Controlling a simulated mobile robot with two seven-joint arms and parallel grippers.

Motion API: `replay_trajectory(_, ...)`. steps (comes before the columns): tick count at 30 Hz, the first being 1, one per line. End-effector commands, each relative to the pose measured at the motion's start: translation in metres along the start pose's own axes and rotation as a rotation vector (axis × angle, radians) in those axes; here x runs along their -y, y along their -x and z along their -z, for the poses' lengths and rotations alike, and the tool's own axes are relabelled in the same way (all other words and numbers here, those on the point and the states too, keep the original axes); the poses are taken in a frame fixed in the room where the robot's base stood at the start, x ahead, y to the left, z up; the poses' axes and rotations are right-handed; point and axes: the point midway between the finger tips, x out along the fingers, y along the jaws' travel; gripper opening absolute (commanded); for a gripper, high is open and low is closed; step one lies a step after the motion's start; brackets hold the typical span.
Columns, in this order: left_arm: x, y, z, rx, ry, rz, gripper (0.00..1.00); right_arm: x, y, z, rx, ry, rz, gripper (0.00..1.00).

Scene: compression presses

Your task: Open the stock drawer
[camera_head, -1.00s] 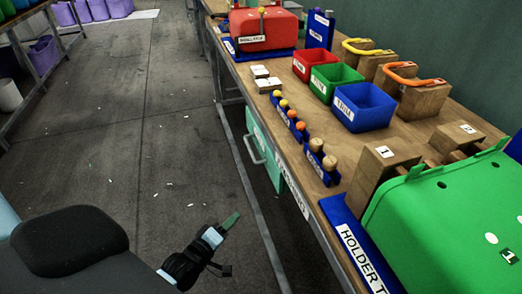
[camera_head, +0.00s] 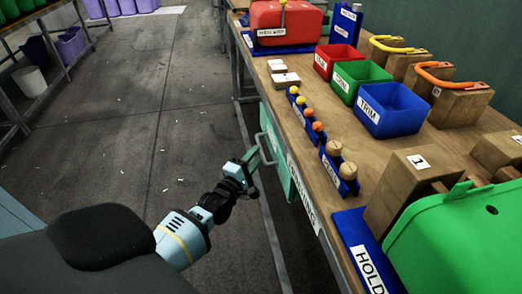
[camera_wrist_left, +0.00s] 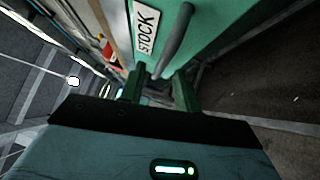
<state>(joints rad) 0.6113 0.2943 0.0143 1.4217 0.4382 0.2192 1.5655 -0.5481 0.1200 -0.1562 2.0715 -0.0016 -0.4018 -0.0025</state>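The stock drawer (camera_head: 283,172) has a green front below the workbench edge and looks shut. Its grey bar handle (camera_head: 264,146) stands off the front. In the left wrist view, the drawer front (camera_wrist_left: 208,22) carries a white STOCK label (camera_wrist_left: 146,30), and the handle (camera_wrist_left: 175,40) runs down toward my fingers. My left gripper (camera_head: 253,162) is at the drawer handle. In the left wrist view, its two green fingers (camera_wrist_left: 158,88) are apart, with the handle's near end in line with the gap; I cannot tell whether they touch it. My right gripper is not in view.
The wooden workbench (camera_head: 300,105) holds red, green and blue bins (camera_head: 390,110), blue racks with knobs (camera_head: 337,170), wooden blocks, a red press (camera_head: 285,25) and a green press (camera_head: 455,240). A metal bench leg (camera_head: 268,235) stands near my left arm.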

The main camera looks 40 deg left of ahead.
Motion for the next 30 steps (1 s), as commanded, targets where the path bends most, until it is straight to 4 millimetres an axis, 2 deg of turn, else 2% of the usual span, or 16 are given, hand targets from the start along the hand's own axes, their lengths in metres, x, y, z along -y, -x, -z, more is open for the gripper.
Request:
replay_trajectory(3,0.000,-0.017,0.000,-0.001,0.001,0.000,0.32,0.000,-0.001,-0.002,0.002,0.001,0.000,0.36)
replay_trajectory(9,0.001,-0.034,0.000,0.000,-0.001,0.001,0.32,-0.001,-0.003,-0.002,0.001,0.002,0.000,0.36)
replay_trajectory(20,0.000,-0.038,0.000,0.000,-0.001,0.001,0.32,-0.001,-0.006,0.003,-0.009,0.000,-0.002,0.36)
replay_trajectory(28,0.000,-0.038,0.000,0.000,-0.001,0.001,0.00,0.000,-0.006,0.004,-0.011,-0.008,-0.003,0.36)
replay_trajectory(30,0.000,-0.038,0.000,0.000,-0.001,0.001,0.00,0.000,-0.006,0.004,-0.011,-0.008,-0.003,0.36)
